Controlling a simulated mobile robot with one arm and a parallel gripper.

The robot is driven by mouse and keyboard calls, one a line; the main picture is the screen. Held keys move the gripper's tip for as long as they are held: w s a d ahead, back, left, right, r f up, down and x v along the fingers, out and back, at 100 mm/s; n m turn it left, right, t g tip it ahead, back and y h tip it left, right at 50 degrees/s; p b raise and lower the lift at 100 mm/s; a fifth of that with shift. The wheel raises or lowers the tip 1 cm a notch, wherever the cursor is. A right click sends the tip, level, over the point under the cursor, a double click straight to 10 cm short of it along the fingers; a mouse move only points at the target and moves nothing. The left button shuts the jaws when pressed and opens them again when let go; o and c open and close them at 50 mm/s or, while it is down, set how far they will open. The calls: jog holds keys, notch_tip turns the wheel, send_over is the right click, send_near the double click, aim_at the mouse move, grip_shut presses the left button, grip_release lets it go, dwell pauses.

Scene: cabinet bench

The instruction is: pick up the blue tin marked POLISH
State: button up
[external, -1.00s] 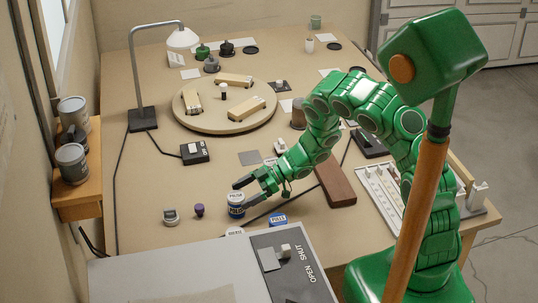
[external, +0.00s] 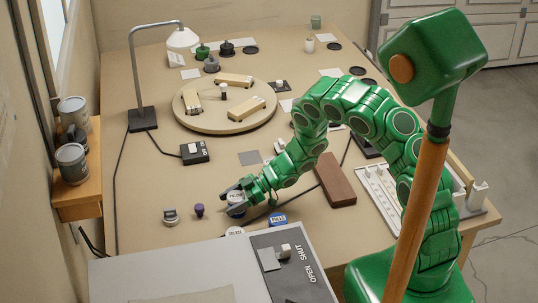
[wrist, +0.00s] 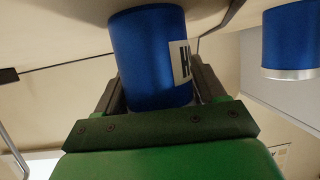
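The blue tin with a pale marked lid (external: 236,197) stands upright on the bench near the grey panel; its lettering is too small to read surely. My gripper (external: 236,195) is down at the tin, with a finger on either side of it. In the wrist view the blue tin (wrist: 148,55) sits between the two dark fingers, part of a white label showing at its right edge. The fingers look spread around it; any contact is hard to see. Another blue tin (wrist: 290,40) shows at the right edge of the wrist view.
A purple piece (external: 198,210) and a small grey item (external: 170,216) stand to the left. A brown block (external: 335,180) lies to the right. The grey panel (external: 180,265) is in front.

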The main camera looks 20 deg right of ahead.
jog(key=c, duration=0.8)
jog(key=shift+o, duration=0.2)
jog(key=shift+r, duration=0.1)
